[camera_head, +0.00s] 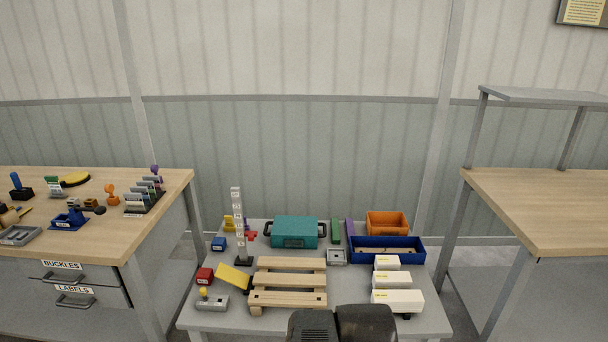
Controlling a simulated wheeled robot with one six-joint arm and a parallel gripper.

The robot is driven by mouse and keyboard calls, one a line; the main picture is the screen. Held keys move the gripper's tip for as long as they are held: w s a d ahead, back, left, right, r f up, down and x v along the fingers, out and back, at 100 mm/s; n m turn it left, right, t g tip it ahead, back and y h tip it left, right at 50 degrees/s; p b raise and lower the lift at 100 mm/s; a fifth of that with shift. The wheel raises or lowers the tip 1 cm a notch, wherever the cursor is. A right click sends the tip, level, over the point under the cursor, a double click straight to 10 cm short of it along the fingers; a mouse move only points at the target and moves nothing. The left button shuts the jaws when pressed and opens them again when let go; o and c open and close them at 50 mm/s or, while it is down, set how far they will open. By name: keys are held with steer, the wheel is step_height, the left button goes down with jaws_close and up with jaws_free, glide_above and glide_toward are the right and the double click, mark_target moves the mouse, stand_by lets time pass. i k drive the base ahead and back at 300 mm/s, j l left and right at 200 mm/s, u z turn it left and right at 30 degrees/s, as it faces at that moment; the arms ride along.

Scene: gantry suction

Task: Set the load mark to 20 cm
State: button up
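A tall, narrow white post (238,215) with dark markings stands upright on a black base (243,261), at the left side of the low grey table (218,318). It looks like a height scale, but its numbers are too small to read. A small red piece (251,236) shows just right of the post and a yellow piece (228,224) just left of it. I cannot tell whether either is the load mark or touches the post. Dark parts of my arm show at the bottom centre, right of and nearer than the post. My gripper's fingers are not in view.
A wooden pallet (290,281), teal case (294,242), blue tray (420,257), orange bin (387,223) and white boxes (398,301) crowd the low table. A yellow wedge (233,277) lies before the post. Workbenches stand left (150,190) and right (540,205).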

mark_target(251, 234)
steer(key=i+j+u, duration=0.1)
steer(key=i+u, duration=0.2)
steer(key=i, duration=0.2)
steer(key=i+u, duration=0.3)
steer(key=i, duration=0.15)
